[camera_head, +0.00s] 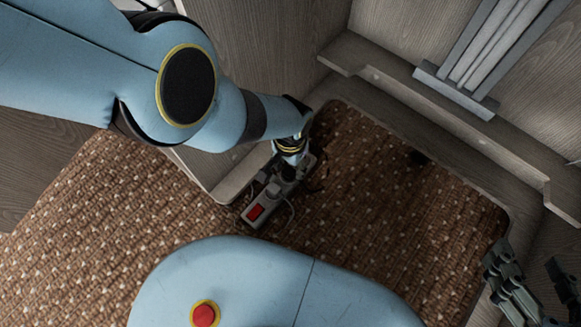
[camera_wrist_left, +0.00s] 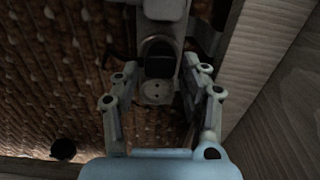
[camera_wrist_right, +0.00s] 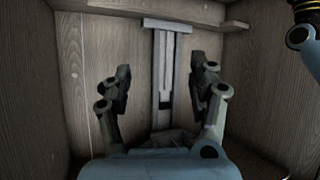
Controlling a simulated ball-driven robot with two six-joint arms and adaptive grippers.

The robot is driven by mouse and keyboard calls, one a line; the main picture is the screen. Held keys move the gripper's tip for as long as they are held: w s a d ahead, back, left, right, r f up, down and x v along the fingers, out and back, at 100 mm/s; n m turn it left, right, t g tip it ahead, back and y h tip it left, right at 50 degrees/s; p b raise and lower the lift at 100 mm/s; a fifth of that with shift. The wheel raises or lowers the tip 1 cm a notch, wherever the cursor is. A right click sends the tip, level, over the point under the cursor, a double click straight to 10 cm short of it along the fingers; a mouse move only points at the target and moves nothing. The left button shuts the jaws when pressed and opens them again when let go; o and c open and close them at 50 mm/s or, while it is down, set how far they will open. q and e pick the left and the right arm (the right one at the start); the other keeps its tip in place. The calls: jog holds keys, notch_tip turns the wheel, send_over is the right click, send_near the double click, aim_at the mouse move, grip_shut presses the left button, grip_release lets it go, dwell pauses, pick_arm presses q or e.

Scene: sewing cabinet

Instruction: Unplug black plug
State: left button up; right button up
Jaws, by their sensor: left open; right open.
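A pale power strip (camera_head: 264,205) with a red switch lies on the brown woven mat, partly under my left gripper (camera_head: 292,176). In the left wrist view, the power strip (camera_wrist_left: 165,10) runs down between the open fingers of my left gripper (camera_wrist_left: 163,76). A black plug (camera_wrist_left: 159,66) appears to sit in the strip between the fingers, with an empty round socket nearer the wrist. Whether the fingers touch it I cannot tell. In the head view the arm hides the plug. My right gripper (camera_head: 530,283) is open and empty at the lower right, also in its wrist view (camera_wrist_right: 160,80).
The brown mat (camera_head: 120,215) covers the floor and continues into the cabinet, with wooden walls (camera_head: 270,40) around it. A grey metal rail (camera_wrist_right: 166,65) stands against the wall before my right gripper.

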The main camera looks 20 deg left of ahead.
pick_arm(q)
jog(key=shift+f, duration=0.4)
jog(key=shift+a, duration=0.1)
jog(key=c, duration=0.9)
jog(key=o, duration=0.9)
